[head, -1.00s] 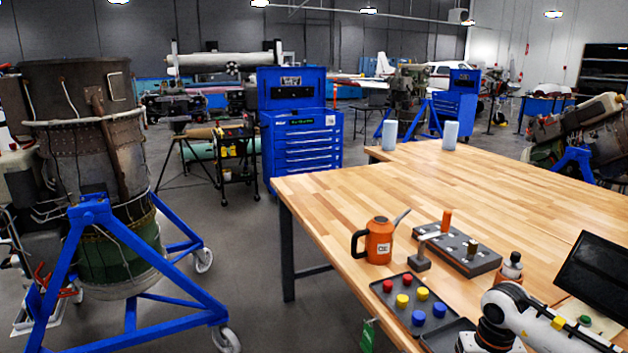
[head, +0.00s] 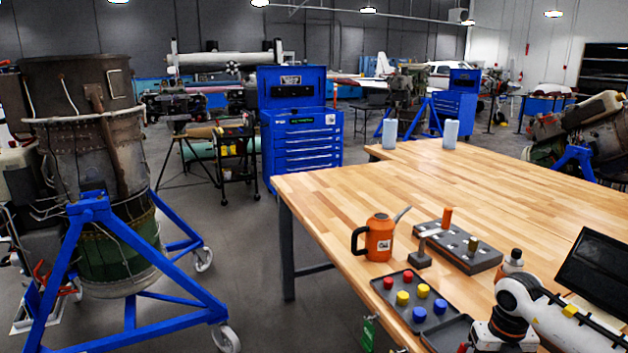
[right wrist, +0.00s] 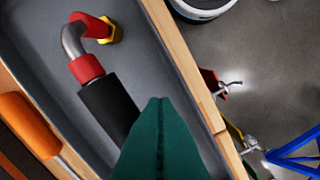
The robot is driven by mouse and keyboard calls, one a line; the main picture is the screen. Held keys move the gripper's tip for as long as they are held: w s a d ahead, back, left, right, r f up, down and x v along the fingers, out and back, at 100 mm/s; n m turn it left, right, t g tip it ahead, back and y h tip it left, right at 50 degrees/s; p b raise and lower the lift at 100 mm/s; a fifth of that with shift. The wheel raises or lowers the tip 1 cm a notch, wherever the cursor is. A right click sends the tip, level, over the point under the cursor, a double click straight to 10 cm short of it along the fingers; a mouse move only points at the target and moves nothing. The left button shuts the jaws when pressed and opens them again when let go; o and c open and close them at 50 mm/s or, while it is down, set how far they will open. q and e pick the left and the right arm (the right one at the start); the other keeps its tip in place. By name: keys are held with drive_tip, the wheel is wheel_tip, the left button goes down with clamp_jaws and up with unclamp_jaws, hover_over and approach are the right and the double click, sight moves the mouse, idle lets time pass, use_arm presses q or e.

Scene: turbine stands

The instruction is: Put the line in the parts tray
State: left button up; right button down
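The line shows in the right wrist view as a black hose (right wrist: 108,108) with red fittings, a bent metal elbow and a yellow nut at its end. It lies over the floor of the grey parts tray (right wrist: 178,42); I cannot tell if it touches it. The tray also shows at the table's front edge in the head view (head: 447,336). My right gripper (right wrist: 159,100) has dark green fingers pressed together, with only a thin seam between them. The hose passes behind the left finger, and its far part is hidden. My left gripper is not in view.
A tray of coloured caps (head: 411,300), an orange oil can (head: 379,238) and a dark block (head: 470,252) stand nearby on the wooden table. An orange handle (right wrist: 30,124) lies left of the parts tray. The far tabletop is mostly clear.

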drive_tip(key=shift+w+d+b, duration=0.3)
drive_tip(key=shift+w+d, duration=0.05)
drive_tip(key=shift+d, duration=0.45)
drive_tip(key=shift+w+d+b, duration=0.25)
drive_tip(key=shift+w+d, duration=0.05)
drive_tip(key=shift+d, duration=0.55)
drive_tip(key=shift+w+d+b, duration=0.3)
drive_tip(key=shift+w+d, duration=0.05)
drive_tip(key=shift+d, duration=0.45)
wheel_tip(320, 180, up, 8)
drive_tip(key=p, duration=0.5)
drive_tip(key=shift+p, duration=0.4)
